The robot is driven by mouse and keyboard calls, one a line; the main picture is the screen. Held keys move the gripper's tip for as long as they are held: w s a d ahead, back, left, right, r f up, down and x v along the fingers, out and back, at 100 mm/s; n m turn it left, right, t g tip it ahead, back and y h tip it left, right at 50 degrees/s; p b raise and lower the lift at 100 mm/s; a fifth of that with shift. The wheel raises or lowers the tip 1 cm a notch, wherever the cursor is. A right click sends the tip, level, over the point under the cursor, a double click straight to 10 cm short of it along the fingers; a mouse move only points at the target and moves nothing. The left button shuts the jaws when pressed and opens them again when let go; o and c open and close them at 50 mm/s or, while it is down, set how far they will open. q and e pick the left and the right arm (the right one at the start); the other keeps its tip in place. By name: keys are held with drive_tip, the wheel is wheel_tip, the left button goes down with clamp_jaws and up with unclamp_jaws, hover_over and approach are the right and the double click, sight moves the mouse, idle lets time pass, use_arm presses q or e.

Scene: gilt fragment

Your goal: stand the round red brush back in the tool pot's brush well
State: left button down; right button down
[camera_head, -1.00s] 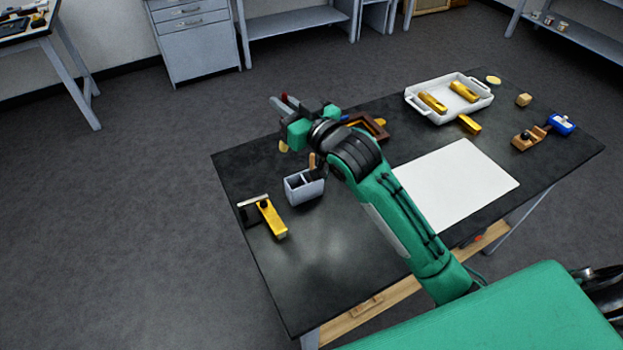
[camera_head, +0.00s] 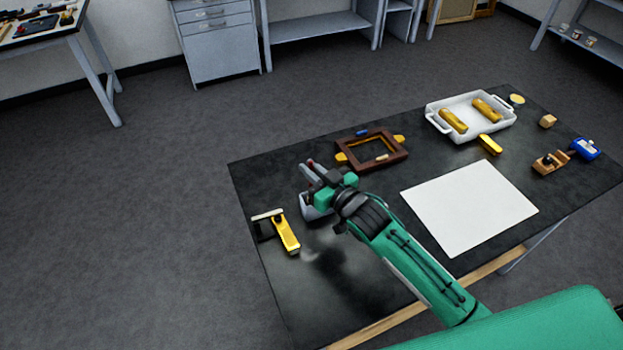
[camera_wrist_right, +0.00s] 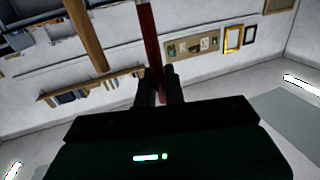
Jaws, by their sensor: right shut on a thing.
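My right gripper (camera_head: 309,172) is over the grey tool pot (camera_head: 312,210) near the left end of the dark table and hides most of it. In the right wrist view its fingers (camera_wrist_right: 159,88) are shut on the round red brush (camera_wrist_right: 149,40), whose red shaft stands up, slightly tilted, between them. A wooden shaft (camera_wrist_right: 86,36) stands to the left of the brush in that view, apart from it. The brush's lower end and the brush well are hidden, so I cannot tell whether the brush is inside the well. My left gripper is not in view.
A yellow-handled scraper-like tool (camera_head: 286,234) lies left of the pot. A brown frame (camera_head: 346,166) lies behind it. A white sheet (camera_head: 470,208) lies to the right, and a white tray (camera_head: 436,124) with yellow pieces stands farther back. The front left table is clear.

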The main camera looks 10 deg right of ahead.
wheel_tip(320, 180, down, 4)
drive_tip(key=shift+r+p, duration=0.1)
drive_tip(key=shift+p, duration=0.2)
drive_tip(key=shift+f, duration=0.3)
drive_tip(key=shift+f, duration=0.15)
drive_tip(key=c, duration=1.5)
unclamp_jaws()
